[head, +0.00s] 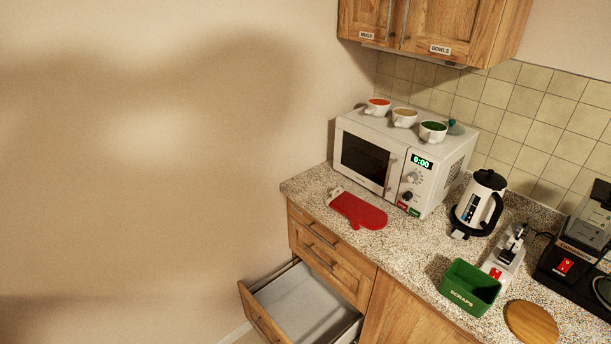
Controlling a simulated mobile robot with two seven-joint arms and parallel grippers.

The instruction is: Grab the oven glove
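The red oven glove (359,211) lies flat on the speckled countertop (408,243), in front of the white microwave. Its pale cuff points to the upper left, and its red mitt end is toward the lower right, near the counter's front edge. Nothing covers it. Neither of my grippers shows in the head view.
The white microwave (431,187) stands behind the glove with several cups on top. A drawer (300,301) is pulled open below the counter. To the right are a kettle (479,205), a green scraps bin (470,287), a round wooden board (531,323) and a black appliance (578,262).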

